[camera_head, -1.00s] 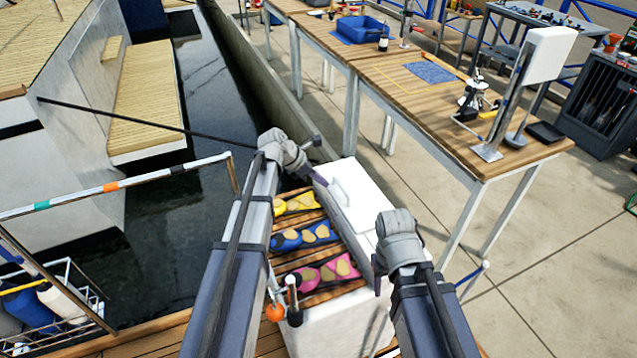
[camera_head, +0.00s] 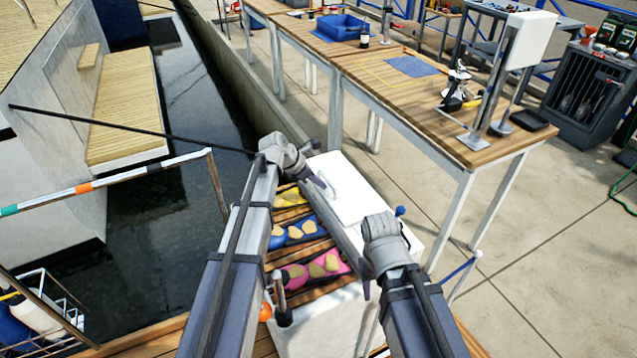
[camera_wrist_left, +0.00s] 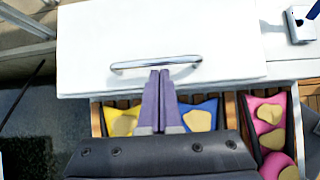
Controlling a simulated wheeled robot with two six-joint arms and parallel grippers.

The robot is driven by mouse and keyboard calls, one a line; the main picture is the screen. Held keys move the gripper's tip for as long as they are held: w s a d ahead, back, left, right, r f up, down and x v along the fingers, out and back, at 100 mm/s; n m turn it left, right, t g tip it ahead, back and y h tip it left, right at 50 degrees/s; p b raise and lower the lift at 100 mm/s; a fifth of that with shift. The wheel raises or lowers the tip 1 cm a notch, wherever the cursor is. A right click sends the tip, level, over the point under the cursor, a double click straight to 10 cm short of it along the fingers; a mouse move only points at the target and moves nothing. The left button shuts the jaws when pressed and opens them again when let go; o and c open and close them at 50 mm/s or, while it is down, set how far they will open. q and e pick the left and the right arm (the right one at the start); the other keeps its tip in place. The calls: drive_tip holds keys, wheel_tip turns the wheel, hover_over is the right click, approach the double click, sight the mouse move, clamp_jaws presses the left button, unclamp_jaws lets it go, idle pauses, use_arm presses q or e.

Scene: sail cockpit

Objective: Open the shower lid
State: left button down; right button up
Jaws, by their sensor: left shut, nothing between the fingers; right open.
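The white lid (camera_head: 352,200) lies flat on top of a white box and carries a curved metal bar handle near its left edge. In the left wrist view the lid (camera_wrist_left: 85,45) fills the top, and its handle (camera_wrist_left: 190,61) runs across just beyond the fingertips. My left gripper (camera_head: 318,182) is at the handle; its purple fingers (camera_wrist_left: 160,74) are shut together with nothing between them. The tips overlap the handle in the picture; I cannot tell if they touch it. My right gripper (camera_head: 378,262) is over the box's near right side, its fingers mostly hidden.
Wooden slats beside the lid hold yellow, blue (camera_head: 298,232) and pink (camera_head: 312,268) items with tan patches. Dark water (camera_head: 185,100) lies to the left beyond a striped rail (camera_head: 85,188). A long wooden workbench (camera_head: 440,120) stands behind right. Concrete floor to the right is open.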

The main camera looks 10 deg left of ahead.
sight(338, 185)
use_arm(q)
drive_tip(key=shift+w+d+r+g+y+p, duration=0.1)
drive_tip(key=shift+d+r+g+y+p, duration=0.1)
drive_tip(key=shift+r+p, duration=0.4)
drive_tip(key=shift+w+d+r+g+y+p, duration=0.1)
drive_tip(key=shift+r+y+p, duration=0.2)
drive_tip(key=shift+p, duration=0.4)
drive_tip(key=r+p, duration=0.1)
drive_tip(key=p, duration=0.1)
drive_tip(key=w+d+r+g+y+p, duration=0.1)
drive_tip(key=r+p, duration=0.1)
drive_tip(key=d+r+y+p, duration=0.1)
drive_tip(key=p, duration=0.1)
drive_tip(key=shift+w+r+g, duration=0.2)
drive_tip(key=shift+w+g, duration=0.15)
drive_tip(key=shift+g, duration=0.05)
drive_tip(key=w+d+r+g+y+p, duration=0.1)
drive_tip(key=w+d+r+p, duration=0.1)
drive_tip(key=d, duration=0.4)
drive_tip(key=w+d+r+y+p, duration=0.2)
drive_tip(key=w+d+r+p, duration=0.1)
drive_tip(key=w+d, duration=0.3)
drive_tip(key=shift+w+g+p, duration=0.2)
drive_tip(key=shift+g+p, duration=0.2)
drive_tip(key=shift+p, duration=0.3)
drive_tip(key=shift+w+r, duration=0.1)
